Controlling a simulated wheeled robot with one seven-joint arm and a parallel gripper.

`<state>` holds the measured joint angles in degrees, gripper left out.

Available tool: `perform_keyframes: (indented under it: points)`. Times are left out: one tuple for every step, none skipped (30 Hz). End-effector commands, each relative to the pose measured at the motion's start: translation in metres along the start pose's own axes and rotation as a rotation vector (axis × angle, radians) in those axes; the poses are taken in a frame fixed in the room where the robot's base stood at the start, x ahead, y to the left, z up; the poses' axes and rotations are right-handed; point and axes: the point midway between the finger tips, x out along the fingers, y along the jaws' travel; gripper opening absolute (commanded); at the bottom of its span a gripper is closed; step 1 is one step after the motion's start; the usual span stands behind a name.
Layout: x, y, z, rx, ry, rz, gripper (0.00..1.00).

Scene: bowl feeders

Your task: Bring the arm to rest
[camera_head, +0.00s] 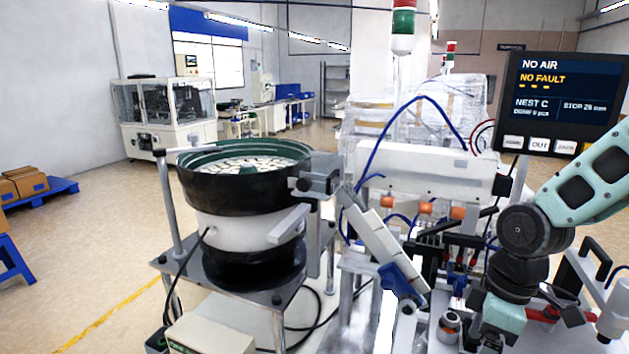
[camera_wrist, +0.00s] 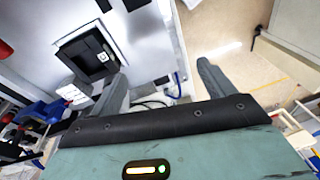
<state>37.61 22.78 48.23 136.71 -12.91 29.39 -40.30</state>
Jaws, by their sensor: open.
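My arm (camera_head: 585,190) is teal with dark joints. It enters from the right edge of the head view and bends down over the right side of the machine. My gripper (camera_wrist: 160,85) shows in the wrist view with its two dark fingers spread wide apart and nothing between them. Beyond the fingers are a white surface with a black square frame (camera_wrist: 88,57) and, to the right, tan floor. I cannot clearly make out the fingers in the head view.
A bowl feeder (camera_head: 245,185) full of pale parts stands left of the machine. A display (camera_head: 563,100) reads "NO AIR" and "NO FAULT" above my arm. A white bottle (camera_head: 614,312) stands at the right edge. Open floor (camera_head: 95,230) lies at left.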

Motion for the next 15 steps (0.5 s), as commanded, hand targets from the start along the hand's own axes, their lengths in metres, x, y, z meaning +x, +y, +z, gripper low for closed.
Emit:
perform_keyframes:
  points:
    - [0.005, -0.011, -0.005, 0.006, -0.026, 0.008, 0.82]
    - [0.006, -0.018, -0.008, 0.018, -0.038, 0.011, 0.82]
    - [0.007, -0.026, -0.010, 0.035, -0.054, 0.016, 0.82]
    - [0.008, -0.033, -0.013, 0.048, -0.065, 0.020, 0.82]
    - [0.008, -0.039, -0.014, 0.059, -0.075, 0.026, 0.82]
    - [0.009, -0.048, -0.017, 0.077, -0.087, 0.033, 0.82]
    - [0.009, -0.054, -0.019, 0.090, -0.095, 0.039, 0.82]
    - [0.010, -0.060, -0.020, 0.103, -0.102, 0.045, 0.82]
    - [0.010, -0.069, -0.022, 0.120, -0.109, 0.054, 0.82]
    - [0.010, -0.075, -0.024, 0.133, -0.113, 0.061, 0.82]
    - [0.011, -0.082, -0.025, 0.146, -0.117, 0.067, 0.82]
    - [0.011, -0.091, -0.027, 0.162, -0.121, 0.076, 0.82]
    - [0.011, -0.098, -0.028, 0.176, -0.122, 0.082, 0.82]
    - [0.011, -0.104, -0.029, 0.190, -0.122, 0.089, 0.82]
    - [0.010, -0.113, -0.030, 0.208, -0.121, 0.097, 0.82]
